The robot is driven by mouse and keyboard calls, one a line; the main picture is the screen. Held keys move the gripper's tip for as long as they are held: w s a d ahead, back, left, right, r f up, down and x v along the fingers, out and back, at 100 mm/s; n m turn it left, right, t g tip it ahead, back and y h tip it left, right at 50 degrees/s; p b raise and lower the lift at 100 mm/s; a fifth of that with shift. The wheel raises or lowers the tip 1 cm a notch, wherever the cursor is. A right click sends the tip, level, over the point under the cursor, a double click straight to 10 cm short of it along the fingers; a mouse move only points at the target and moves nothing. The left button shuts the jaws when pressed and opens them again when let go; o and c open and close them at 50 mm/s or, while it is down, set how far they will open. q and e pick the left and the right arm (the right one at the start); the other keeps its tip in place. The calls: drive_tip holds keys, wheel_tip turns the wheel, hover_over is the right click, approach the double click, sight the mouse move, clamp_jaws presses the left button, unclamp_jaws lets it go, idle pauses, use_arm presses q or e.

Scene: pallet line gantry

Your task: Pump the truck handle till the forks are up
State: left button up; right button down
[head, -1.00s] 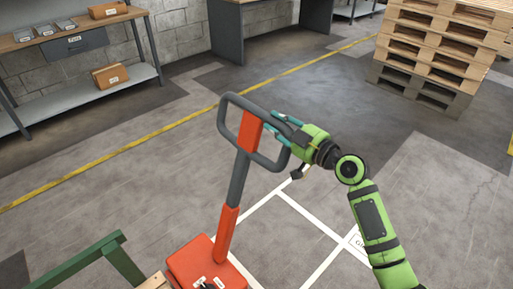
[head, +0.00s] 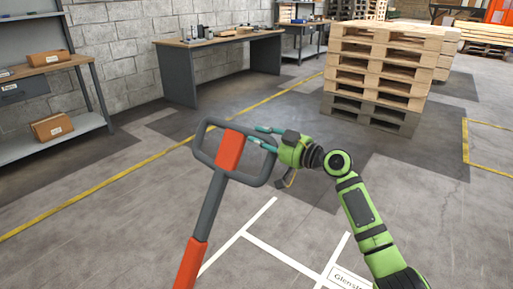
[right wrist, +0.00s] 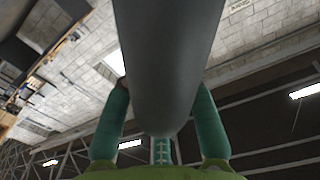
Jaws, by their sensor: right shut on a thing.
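The truck handle (head: 209,205) is a grey loop with a red centre plate on a grey and red shaft. It rises from the bottom of the head view and leans a little to the right. My right gripper (head: 263,137) is at the right side of the loop, its teal fingers shut on the grey bar. In the right wrist view the handle bar (right wrist: 168,60) runs between the two teal fingers (right wrist: 160,120). The truck's body and the forks are out of view. My left gripper is not in view.
A stack of wooden pallets (head: 385,75) stands at the back right. A grey workbench (head: 220,62) and a shelf unit with cardboard boxes (head: 50,126) stand along the block wall. Open floor with yellow and white lines lies around the handle.

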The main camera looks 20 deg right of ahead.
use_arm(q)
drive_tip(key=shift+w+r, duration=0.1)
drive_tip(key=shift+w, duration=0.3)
use_arm(e)
drive_tip(key=shift+w+d+f, duration=0.1)
drive_tip(key=shift+d+f, duration=0.1)
drive_tip(key=shift+f, duration=0.2)
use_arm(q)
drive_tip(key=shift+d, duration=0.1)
use_arm(e)
drive_tip(key=c, duration=1)
unclamp_jaws()
drive_tip(key=shift+d+r, duration=0.1)
